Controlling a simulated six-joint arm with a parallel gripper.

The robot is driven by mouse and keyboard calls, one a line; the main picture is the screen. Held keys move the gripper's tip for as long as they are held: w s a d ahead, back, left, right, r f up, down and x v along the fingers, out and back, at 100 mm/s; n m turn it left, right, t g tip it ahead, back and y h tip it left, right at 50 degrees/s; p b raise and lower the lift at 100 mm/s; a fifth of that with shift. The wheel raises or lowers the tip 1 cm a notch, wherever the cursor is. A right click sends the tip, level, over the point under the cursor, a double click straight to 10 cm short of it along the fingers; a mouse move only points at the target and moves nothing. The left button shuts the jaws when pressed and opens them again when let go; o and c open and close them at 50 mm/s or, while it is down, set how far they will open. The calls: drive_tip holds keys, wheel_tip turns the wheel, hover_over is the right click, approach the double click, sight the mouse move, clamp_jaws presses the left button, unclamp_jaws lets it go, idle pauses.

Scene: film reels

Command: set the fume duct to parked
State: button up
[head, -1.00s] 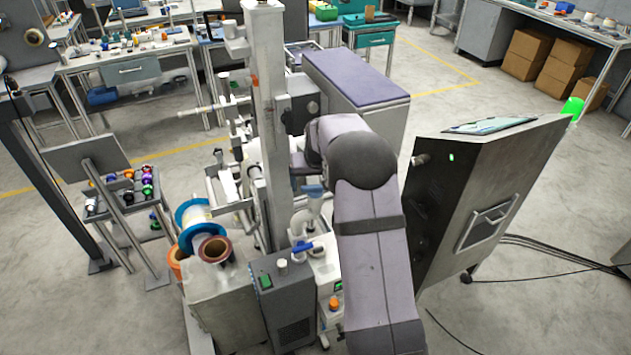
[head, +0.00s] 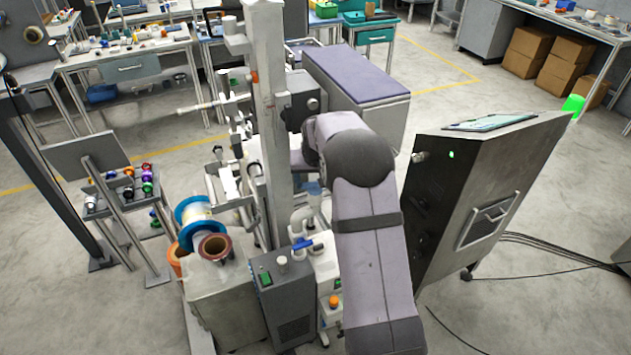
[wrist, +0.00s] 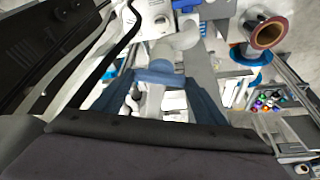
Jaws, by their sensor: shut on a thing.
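A pale, partly see-through piece that looks like the fume duct shows in the wrist view, with a rounded hood (wrist: 180,40) at the top. A pale tube (wrist: 152,100) runs down from it between my fingers. My gripper (wrist: 161,78) has blue fingers on both sides and is shut on this piece at a blue band. In the head view the pale duct (head: 302,216) stands beside the grey column, partly hidden by my arm. My fingers are mostly hidden there. I cannot read a parked mark in either view.
A grey column (head: 270,120) with rollers stands just left of my arm. A blue-rimmed reel (head: 197,218) and a copper-coloured reel (head: 214,247) sit at lower left. A slanted metal cabinet (head: 470,200) stands on the right. Open floor lies behind it.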

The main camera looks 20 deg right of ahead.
drive_tip(key=m+b, duration=0.1)
drive_tip(key=m+h+b, duration=0.1)
drive_tip(key=m, duration=0.1)
drive_tip(key=m+g+b, duration=0.1)
drive_tip(key=m, duration=0.1)
drive_tip(key=shift+w+a+f+h, duration=0.1)
drive_tip(key=shift+w+a+h, duration=0.15)
drive_tip(key=shift+h, duration=0.15)
drive_tip(key=m+g, duration=0.1)
drive_tip(key=m, duration=0.2)
drive_tip(key=shift+h, duration=0.3)
drive_tip(key=shift+w+a+m+g, duration=0.1)
drive_tip(key=shift+m+g, duration=0.4)
drive_tip(key=shift+m, duration=0.9)
drive_tip(key=o, duration=1.5)
